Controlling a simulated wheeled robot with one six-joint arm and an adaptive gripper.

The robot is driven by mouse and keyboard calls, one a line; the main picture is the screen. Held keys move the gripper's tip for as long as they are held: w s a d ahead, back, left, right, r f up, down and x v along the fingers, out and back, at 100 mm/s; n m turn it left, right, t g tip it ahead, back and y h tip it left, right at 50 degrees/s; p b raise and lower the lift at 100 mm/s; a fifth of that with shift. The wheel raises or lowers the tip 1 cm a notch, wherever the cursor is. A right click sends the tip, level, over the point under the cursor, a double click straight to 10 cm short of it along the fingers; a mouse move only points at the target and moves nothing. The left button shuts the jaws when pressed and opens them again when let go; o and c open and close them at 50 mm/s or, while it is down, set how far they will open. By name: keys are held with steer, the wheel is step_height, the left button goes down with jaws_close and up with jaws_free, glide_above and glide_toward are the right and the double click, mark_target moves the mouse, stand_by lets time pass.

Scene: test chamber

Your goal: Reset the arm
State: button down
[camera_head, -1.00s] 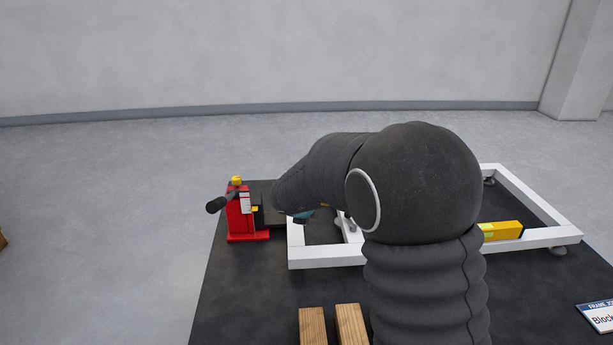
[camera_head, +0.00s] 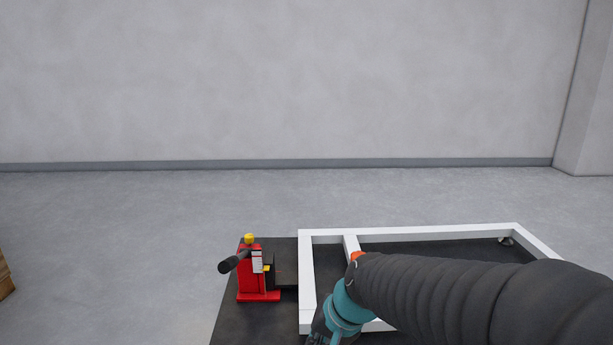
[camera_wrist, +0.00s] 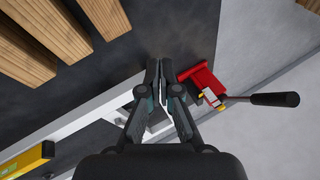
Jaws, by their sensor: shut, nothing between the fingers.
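My arm reaches in from the lower right of the head view, in a dark ribbed sleeve with a teal wrist part. My gripper (camera_wrist: 158,82) shows in the wrist view with its two dark fingers together and nothing between them. In the head view the gripper is mostly cut off by the bottom edge. It is over the left part of a white frame (camera_head: 425,234), which lies on a black mat (camera_head: 228,322). In the wrist view the fingers hang over the mat close to a red jack (camera_wrist: 199,80); I cannot tell their height.
The red jack with a black handle also stands left of the frame in the head view (camera_head: 250,272). Several wooden blocks (camera_wrist: 43,28) lie on the mat in the wrist view, and a yellow level (camera_wrist: 27,160) is at lower left. Open grey floor lies beyond, before a wall.

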steer(key=s+d+r+n+t+h, duration=0.1)
steer(key=s+d+r+h, duration=0.1)
steer(key=s+d, duration=0.4)
steer(key=s+d+r+n+t+h, duration=0.1)
steer(key=s+d+r+h, duration=0.1)
steer(key=s+d, duration=0.5)
steer(key=shift+s+d+r+n, duration=0.15)
steer(key=shift+d+r+n, duration=0.35)
steer(key=shift+r, duration=0.4)
